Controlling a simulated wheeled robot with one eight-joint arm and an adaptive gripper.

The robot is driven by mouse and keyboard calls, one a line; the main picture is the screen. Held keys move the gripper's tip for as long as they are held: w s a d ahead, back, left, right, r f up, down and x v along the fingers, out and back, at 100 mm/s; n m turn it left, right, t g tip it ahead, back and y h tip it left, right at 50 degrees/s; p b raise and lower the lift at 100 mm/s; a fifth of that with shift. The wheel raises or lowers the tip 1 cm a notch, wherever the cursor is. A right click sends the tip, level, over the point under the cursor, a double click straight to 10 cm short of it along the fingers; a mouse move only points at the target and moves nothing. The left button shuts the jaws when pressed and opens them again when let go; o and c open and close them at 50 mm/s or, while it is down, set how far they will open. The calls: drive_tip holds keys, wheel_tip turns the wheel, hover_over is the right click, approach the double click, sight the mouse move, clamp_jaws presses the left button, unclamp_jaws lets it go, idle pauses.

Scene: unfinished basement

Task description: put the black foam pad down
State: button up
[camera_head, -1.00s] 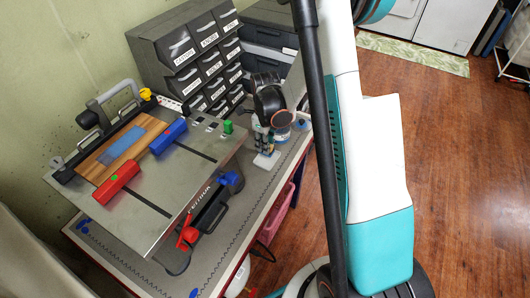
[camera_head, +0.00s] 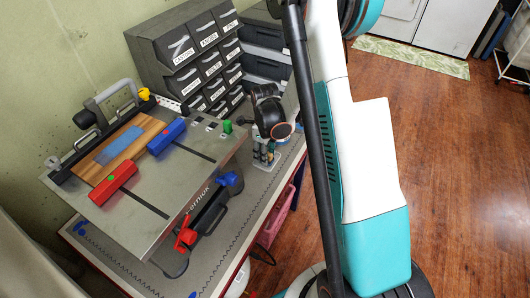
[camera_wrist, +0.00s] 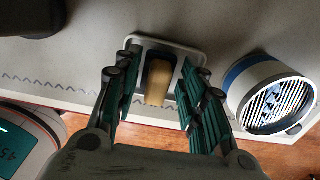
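My gripper (camera_head: 264,152) is low over the workbench top, at its far right part, beneath the dark wrist of my arm. In the wrist view my gripper (camera_wrist: 160,75) is open, with its green-padded fingers spread to either side. Between them, in line with the fingers, is a tan block (camera_wrist: 157,85) with a dark part behind it, over a white-rimmed tray (camera_wrist: 190,49). I cannot tell whether that dark part is the black foam pad. No contact between fingers and block is visible. I cannot identify the pad in the head view.
A round blue-and-white vented object (camera_wrist: 268,94) stands right of the fingers; a round white device (camera_wrist: 30,140) is at lower left. A clamping table (camera_head: 160,205) with red and blue blocks fills the bench's left. Drawer cabinets (camera_head: 190,50) stand behind. The bench edge is close.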

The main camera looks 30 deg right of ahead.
drive_tip(key=shift+r, duration=0.1)
wheel_tip(320, 180, up, 20)
drive_tip(key=s+a+n+t+p, duration=0.1)
drive_tip(key=s+a+n+p, duration=0.25)
drive_tip(key=n, duration=0.25)
drive_tip(key=s+a+r+n+t, duration=0.3)
drive_tip(key=s+r+n, duration=0.3)
drive_tip(key=n, duration=0.5)
drive_tip(key=s+a+r+n+t, duration=0.3)
drive_tip(key=s+r+n, duration=0.4)
drive_tip(key=s+n, duration=0.3)
drive_tip(key=shift+s+a+r+n+p, duration=0.2)
drive_tip(key=shift+a+n+p, duration=0.4)
drive_tip(key=shift+n, duration=0.5)
drive_tip(key=shift+o, duration=0.2)
drive_tip(key=shift+w+a, duration=0.1)
